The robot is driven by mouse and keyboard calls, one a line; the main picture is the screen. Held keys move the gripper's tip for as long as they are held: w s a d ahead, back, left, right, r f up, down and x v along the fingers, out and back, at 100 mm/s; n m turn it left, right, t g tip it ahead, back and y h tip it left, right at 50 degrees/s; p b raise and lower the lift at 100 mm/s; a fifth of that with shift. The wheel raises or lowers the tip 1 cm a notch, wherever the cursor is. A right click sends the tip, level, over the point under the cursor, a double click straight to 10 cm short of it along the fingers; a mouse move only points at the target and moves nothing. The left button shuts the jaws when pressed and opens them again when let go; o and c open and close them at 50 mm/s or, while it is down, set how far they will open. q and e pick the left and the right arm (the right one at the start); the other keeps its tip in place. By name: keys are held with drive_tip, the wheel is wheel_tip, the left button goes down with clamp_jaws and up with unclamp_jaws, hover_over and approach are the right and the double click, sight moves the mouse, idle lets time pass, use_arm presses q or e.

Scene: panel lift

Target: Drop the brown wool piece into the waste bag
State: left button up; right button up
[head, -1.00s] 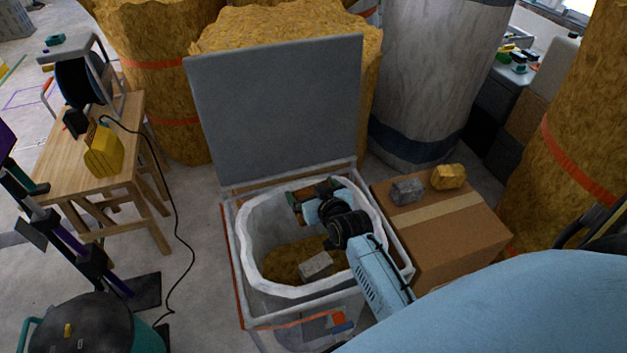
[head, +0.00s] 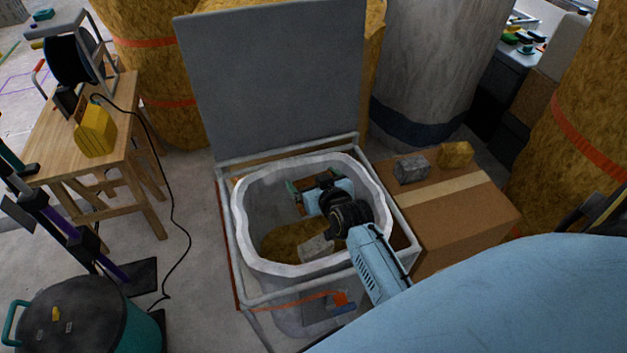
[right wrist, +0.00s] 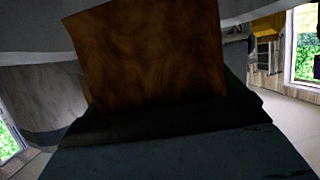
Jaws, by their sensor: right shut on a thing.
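The white waste bag (head: 250,257) hangs open in a grey frame. Inside it lie a brown fibrous mass (head: 283,240) and a light grey block (head: 318,248). My right gripper (head: 303,192) reaches down inside the bag's mouth, near its far side. In the right wrist view a brown wool piece (right wrist: 150,55) fills the space at the fingertips, and the gripper is shut on it. In the head view the arm and hand hide this piece. My left gripper is not in view.
A grey upright panel (head: 275,80) stands behind the bag. A cardboard box (head: 450,220) on the right carries a grey chunk (head: 411,170) and a yellow chunk (head: 456,154). A wooden table (head: 108,130) and a lidded teal bin (head: 85,315) stand left.

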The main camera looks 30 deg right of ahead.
drive_tip(key=o, duration=0.6)
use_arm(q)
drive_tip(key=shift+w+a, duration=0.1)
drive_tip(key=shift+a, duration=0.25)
use_arm(e)
drive_tip(key=shift+s+r, duration=0.1)
drive_tip(key=shift+s, duration=0.05)
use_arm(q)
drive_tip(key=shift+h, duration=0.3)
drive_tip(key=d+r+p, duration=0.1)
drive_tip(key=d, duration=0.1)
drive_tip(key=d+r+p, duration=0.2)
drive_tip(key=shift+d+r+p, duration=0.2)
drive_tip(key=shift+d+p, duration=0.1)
use_arm(e)
drive_tip(key=v, duration=1.3)
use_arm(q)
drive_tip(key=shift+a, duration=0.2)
use_arm(e)
drive_tip(key=shift+a, duration=0.1)
